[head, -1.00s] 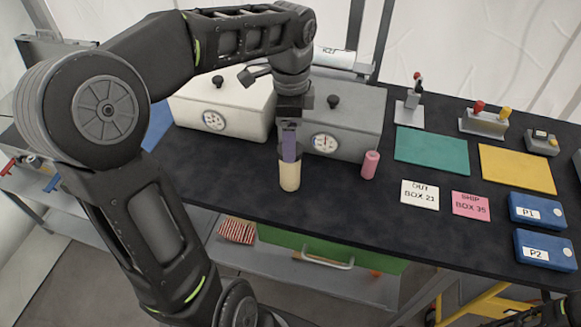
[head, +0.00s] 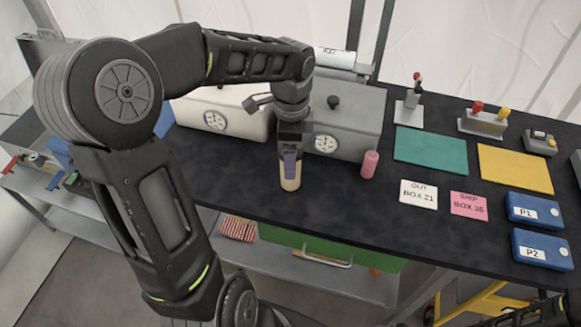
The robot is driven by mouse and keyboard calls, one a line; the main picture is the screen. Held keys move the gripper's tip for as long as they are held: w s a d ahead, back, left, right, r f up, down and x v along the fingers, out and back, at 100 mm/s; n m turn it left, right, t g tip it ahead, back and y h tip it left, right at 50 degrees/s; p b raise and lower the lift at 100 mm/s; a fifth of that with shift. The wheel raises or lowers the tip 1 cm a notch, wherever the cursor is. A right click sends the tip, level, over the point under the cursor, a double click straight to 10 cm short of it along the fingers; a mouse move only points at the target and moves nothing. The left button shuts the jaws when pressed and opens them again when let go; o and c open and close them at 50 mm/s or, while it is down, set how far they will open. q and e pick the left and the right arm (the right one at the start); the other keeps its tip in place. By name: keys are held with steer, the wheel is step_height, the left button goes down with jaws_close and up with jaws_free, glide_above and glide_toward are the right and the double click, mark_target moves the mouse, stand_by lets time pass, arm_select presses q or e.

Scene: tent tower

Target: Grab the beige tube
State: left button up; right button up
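The beige tube (head: 290,184) stands upright on the dark tabletop, near its front edge. My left gripper (head: 290,170) points straight down over it, with its fingers low around or in front of the tube's upper part. The fingers hide most of the tube; its lower end shows below them. I cannot tell whether the fingers press on it. My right gripper does not show clearly; only a dark part of my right arm is at the bottom right corner.
A pink tube (head: 370,164) stands to the right. A white box (head: 222,113) and a grey box (head: 350,125) with gauges stand behind. Green (head: 431,151) and yellow (head: 516,169) mats, two labels and blue boxes P1 (head: 536,210) and P2 (head: 543,249) lie to the right.

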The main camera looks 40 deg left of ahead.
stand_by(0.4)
arm_select(q)
jaws_close()
stand_by(0.7)
